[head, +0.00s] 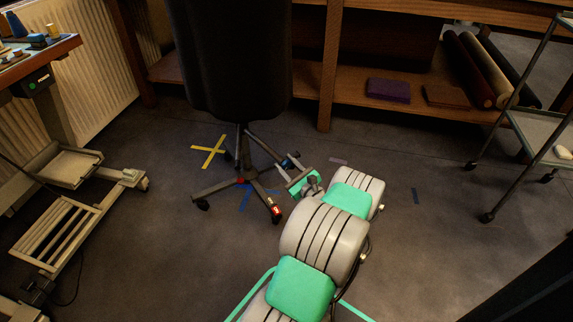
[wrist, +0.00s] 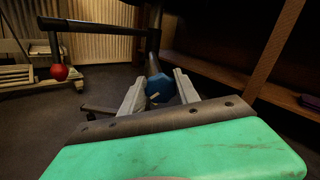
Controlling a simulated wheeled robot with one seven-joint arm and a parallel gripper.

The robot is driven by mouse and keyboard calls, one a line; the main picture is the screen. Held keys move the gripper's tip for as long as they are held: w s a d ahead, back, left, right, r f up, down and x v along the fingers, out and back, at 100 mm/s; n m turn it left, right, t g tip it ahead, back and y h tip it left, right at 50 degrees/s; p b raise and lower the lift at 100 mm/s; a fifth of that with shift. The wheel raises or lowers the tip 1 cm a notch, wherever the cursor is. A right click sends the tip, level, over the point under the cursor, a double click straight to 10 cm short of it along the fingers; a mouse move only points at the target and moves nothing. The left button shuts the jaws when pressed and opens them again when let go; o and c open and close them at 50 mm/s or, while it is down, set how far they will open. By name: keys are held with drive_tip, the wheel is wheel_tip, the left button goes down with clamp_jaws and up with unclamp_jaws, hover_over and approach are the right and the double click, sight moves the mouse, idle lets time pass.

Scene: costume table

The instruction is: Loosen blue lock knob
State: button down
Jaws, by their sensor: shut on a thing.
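The blue lock knob (wrist: 160,88) is a faceted knob on the dark post of a stand in the wrist view. My gripper (wrist: 159,80) has one grey finger on each side of it and is shut on it. In the head view the knob shows small and blue (head: 287,163), partly covered by the fingers. My gripper (head: 284,172) reaches there from the lower right, beside the post of the black form (head: 238,60). The contact faces of the fingers are hard to make out.
A red knob (wrist: 59,72) sits on a bar at left in the wrist view. The stand's wheeled legs (head: 215,188) spread on the floor, one with a red-lit caster brake (head: 276,210). A wooden shelf (head: 350,95) stands behind.

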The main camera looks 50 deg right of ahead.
drive_tip(key=n, duration=0.8)
drive_tip(key=shift+a+f+t, duration=0.1)
drive_tip(key=shift+t, duration=0.3)
drive_tip(key=n+y, duration=0.1)
drive_tip(key=n, duration=0.3)
drive_tip(key=shift+f, duration=0.1)
drive_tip(key=n+y, duration=0.1)
drive_tip(key=n, duration=0.4)
drive_tip(key=shift+f+t, duration=0.1)
drive_tip(key=shift+t, duration=0.2)
drive_tip(key=n, duration=0.6)
drive_tip(key=shift+y, duration=0.4)
drive_tip(key=n, duration=0.6)
drive_tip(key=shift+f+y, duration=0.1)
drive_tip(key=shift+y, duration=0.2)
drive_tip(key=c, duration=0.9)
unclamp_jaws()
drive_tip(key=shift+c, duration=0.2)
